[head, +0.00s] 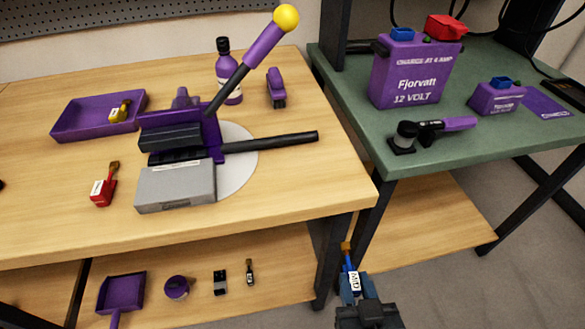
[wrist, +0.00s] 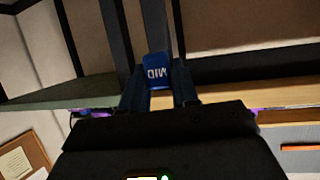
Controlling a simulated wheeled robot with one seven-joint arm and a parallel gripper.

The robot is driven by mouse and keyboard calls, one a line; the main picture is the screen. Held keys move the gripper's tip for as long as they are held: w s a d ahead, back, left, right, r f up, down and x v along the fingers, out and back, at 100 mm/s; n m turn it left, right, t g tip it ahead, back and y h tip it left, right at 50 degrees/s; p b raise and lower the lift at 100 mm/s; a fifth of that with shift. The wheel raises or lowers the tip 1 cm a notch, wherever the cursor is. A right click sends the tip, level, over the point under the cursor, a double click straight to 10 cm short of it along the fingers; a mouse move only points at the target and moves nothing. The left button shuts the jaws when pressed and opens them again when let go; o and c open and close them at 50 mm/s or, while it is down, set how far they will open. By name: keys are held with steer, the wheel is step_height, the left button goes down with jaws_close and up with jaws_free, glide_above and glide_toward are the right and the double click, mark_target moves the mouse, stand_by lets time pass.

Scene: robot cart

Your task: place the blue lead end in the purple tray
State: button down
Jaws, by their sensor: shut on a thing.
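The purple tray (head: 70,127) lies on the wooden bench at the far left, with a small yellow lead end (head: 121,111) in it. My gripper (head: 352,284) is low at the bottom right of the head view, in front of the gap between the two benches and well away from the tray. It is shut on the blue lead end (head: 348,264), which points up and shows a copper-coloured tip and a white label reading MID. The wrist view also shows the blue lead end (wrist: 158,60) between the fingers. The fingers hide its lower part.
A red lead end (head: 103,192) lies on the wooden bench. A purple lever machine (head: 212,140) with a tall yellow-knobbed handle and a grey block (head: 175,187) stand right of the tray. A purple battery (head: 408,75) stands on the green bench. A lower shelf (head: 215,265) holds small items.

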steer(key=w+d+f+h, duration=0.1)
steer(key=w+d+f, duration=0.6)
steer(key=w+d, duration=0.2)
steer(key=shift+d+f+m, duration=0.15)
steer(key=shift+d+m, duration=0.25)
steer(key=shift+d, duration=0.6)
